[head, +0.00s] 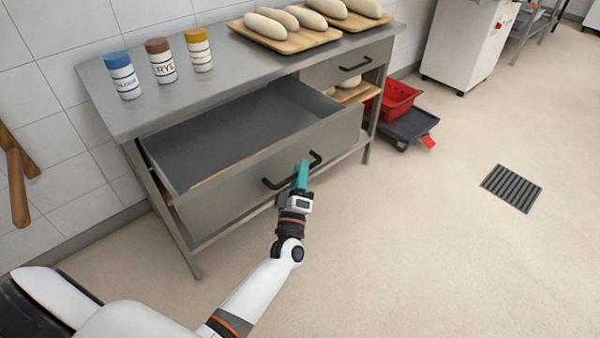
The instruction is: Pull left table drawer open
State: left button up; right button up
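The left table drawer (240,167) is pulled well out of the steel table (130,118), and its grey inside shows empty. Its black bar handle (283,183) is on the front panel. My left gripper (301,174) has teal fingers and is at the right part of this handle. The fingers overlap the bar in the head view; whether they are closed around it is too small to tell. The right table drawer (335,70) is shut, with its own black handle (355,64). My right gripper is not in view.
Three jars, with blue (119,66), brown (158,53) and yellow (198,43) lids, stand on the tabletop. A red crate (396,98) sits on a dark dolly at right. The floor in front is clear, with a drain grate (512,187).

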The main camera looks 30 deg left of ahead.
pick_arm(q)
jog(key=v, duration=1.2)
jog(key=shift+b, duration=0.35)
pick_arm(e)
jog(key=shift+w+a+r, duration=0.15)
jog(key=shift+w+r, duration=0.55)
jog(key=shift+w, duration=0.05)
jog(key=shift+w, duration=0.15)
